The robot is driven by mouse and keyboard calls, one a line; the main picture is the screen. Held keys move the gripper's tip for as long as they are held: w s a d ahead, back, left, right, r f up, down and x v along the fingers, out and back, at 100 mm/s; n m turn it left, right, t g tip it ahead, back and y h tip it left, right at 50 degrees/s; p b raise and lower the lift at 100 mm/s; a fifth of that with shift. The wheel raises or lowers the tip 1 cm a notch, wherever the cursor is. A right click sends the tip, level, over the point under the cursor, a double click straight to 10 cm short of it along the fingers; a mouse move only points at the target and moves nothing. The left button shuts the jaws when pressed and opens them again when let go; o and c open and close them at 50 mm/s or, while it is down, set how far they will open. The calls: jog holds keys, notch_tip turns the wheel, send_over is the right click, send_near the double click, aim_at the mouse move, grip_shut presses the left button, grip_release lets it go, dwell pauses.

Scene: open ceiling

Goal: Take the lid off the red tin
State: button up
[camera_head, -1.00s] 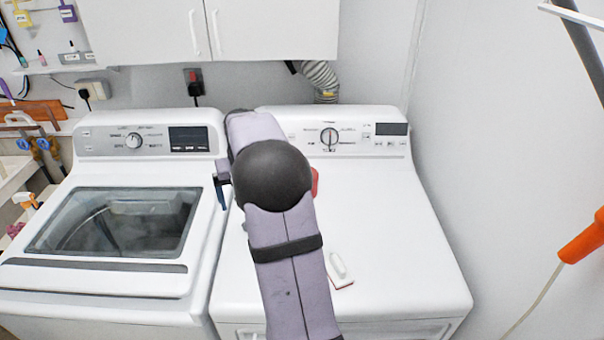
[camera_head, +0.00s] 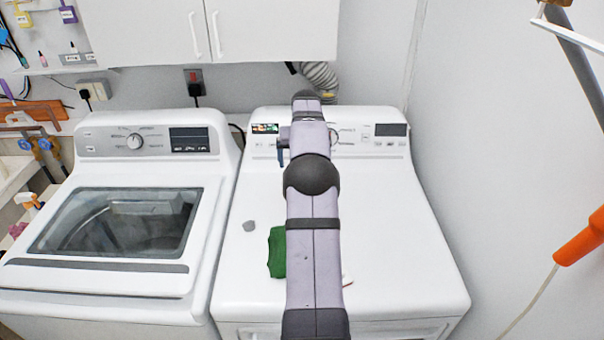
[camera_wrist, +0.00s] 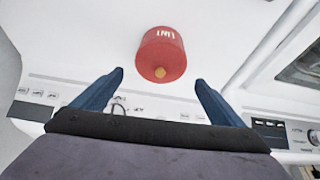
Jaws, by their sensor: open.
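In the wrist view a red tin (camera_wrist: 161,45) with white lettering stands on the white machine top. The tin appears beyond the fingertips, with no contact visible. In the head view my arm hides the tin, and only one blue finger (camera_head: 281,156) shows near the control panel.
A green cloth (camera_head: 277,252) and a small grey object (camera_head: 249,225) lie on the right machine's top (camera_head: 395,240). A white item (camera_head: 346,280) is mostly hidden by my arm. The control panel (camera_head: 375,140) rises behind. The top's right side is clear.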

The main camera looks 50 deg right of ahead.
jog(key=shift+p+x, duration=1.95)
jog(key=shift+x, duration=1)
